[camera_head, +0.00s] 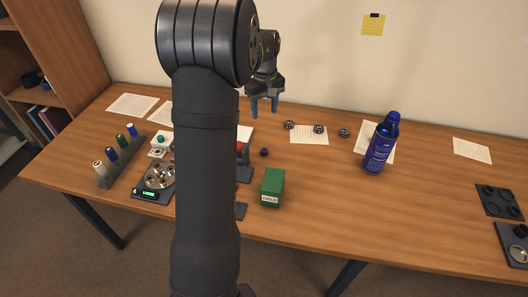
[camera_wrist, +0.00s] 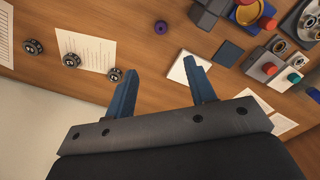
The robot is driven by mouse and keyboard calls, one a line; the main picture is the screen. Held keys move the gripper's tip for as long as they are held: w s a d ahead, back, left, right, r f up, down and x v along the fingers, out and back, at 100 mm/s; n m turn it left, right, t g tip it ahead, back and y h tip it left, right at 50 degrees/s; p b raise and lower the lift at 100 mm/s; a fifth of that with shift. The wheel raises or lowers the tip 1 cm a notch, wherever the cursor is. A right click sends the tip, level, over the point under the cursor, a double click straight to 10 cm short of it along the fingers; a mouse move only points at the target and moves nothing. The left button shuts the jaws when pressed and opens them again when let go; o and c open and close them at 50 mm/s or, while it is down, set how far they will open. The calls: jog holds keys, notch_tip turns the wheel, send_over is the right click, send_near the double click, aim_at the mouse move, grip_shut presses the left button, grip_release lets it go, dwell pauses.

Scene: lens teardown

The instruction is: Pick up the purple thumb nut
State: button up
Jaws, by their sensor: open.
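The purple thumb nut (camera_head: 264,152) lies on the wooden table, left of centre and just behind the green box. In the wrist view it is a small purple ring (camera_wrist: 161,27) near the top edge, with a dark hole in its middle. My gripper (camera_head: 264,108) is raised above the back of the table, behind the nut and apart from it. In the wrist view its two blue fingers (camera_wrist: 160,82) are spread wide with nothing between them. The nut shows beyond the fingertips, roughly in line with the gap.
A green box (camera_head: 272,188) stands in front of the nut. A blue bottle (camera_head: 381,143) is to the right. Several dark round parts (camera_head: 319,129) lie near a paper behind. A white square (camera_wrist: 190,72) lies near one finger. Trays and tools crowd the left; bare table lies right of centre.

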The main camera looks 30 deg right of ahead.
jog(key=m, duration=1.7)
send_over(264, 150)
jog(key=f, duration=1.2)
jog(key=shift+d, duration=0.2)
jog(key=shift+a+f, duration=0.15)
jog(key=shift+f, duration=2.6)
jog(key=c, duration=1.1)
